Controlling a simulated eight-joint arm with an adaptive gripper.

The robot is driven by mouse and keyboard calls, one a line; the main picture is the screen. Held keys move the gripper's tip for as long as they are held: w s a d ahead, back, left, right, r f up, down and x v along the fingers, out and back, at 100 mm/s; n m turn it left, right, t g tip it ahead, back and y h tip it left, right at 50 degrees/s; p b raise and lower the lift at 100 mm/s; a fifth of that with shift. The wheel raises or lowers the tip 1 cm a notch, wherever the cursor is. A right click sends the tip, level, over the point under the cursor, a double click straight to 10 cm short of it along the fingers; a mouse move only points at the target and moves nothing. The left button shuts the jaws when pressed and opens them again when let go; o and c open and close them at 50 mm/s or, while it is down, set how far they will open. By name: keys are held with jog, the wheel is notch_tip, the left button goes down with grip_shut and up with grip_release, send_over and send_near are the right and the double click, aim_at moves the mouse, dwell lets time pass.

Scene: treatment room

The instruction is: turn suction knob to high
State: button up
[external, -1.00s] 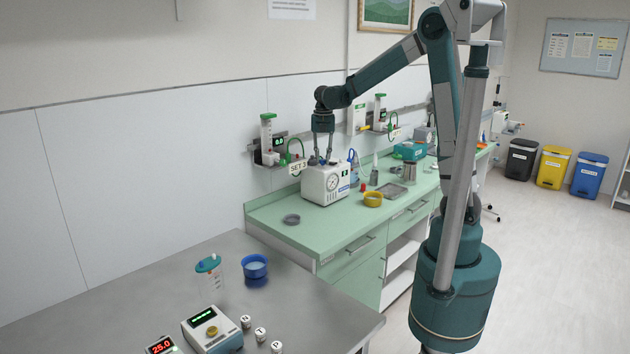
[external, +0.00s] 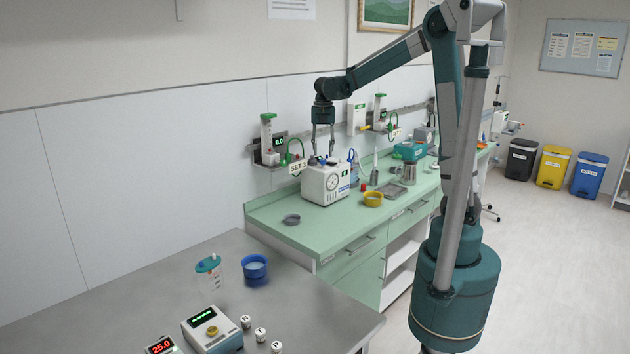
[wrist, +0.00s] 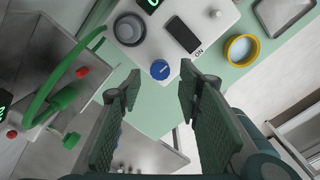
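The white suction unit (external: 325,184), with a round gauge on its front, stands on the green counter. In the wrist view, its top (wrist: 217,22) carries a small blue knob (wrist: 160,69) with a pale pointer mark, a larger grey round part (wrist: 129,28) and a black rectangular switch (wrist: 183,35) beside the word ON. My gripper (external: 323,156) hangs pointing down just above the unit. In the wrist view, my gripper (wrist: 161,80) is open and empty, and the blue knob shows in the gap between its fingertips, apart from both. The knob's setting labels cannot be read.
A wall bracket with a green-capped flowmeter (external: 268,140) and green tubing is close behind left. A yellow bowl (external: 373,199) and a metal tray (external: 391,190) are to the unit's right. A grey dish (external: 291,219) lies in front, with clear counter around it.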

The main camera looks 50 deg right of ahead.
aim_at(324, 161)
notch_tip(324, 161, up, 8)
dwell(0.5)
jog(key=shift+s+r, duration=0.1)
dwell(0.4)
jog(key=s+a+m+t+b, duration=0.1)
jog(key=s+a+m+t, duration=0.15)
jog(key=s+m, duration=0.5)
jog(key=s+a+m+t, duration=0.1)
jog(key=s+a+m, duration=0.2)
jog(key=s+m, duration=0.45)
jog(key=s+a+f+m+t+b, duration=0.1)
jog(key=s+f+m+t, duration=0.1)
jog(key=s+f+m, duration=0.2)
jog(key=s+a+f+m+t, duration=0.1)
jog(key=s+f+m, duration=0.4)
jog(key=s, duration=0.6)
jog(key=shift+s+a+m+t+b, duration=0.15)
jog(key=shift+a+m+t+b, duration=0.3)
jog(key=shift+m, duration=0.75)
dwell(1.5)
